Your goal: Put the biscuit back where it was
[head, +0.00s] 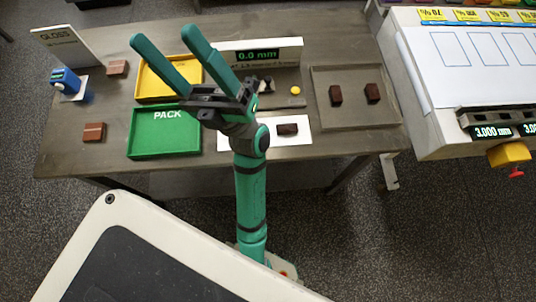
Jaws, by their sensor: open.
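Several brown, block-shaped biscuits lie on the table; I cannot tell which one the task means. A dark one (287,130) lies on a white sheet (265,147), just right of my arm. Two dark ones, a left (335,95) and a right (372,93), sit in the grey tray (350,122). Two lighter brown ones lie at the left, one at the back (117,67) and one nearer the front (94,132). My gripper (163,38) is open and empty, with its long teal fingers spread over the table's back left, apart from every biscuit.
An empty green PACK tray (140,150) and a yellow tray (150,95) stand left of my arm. A GLOSS card (68,45) and a blue device (66,81) stand far left. A 0.0 mm gauge (285,50) stands behind. A white machine (455,105) is right.

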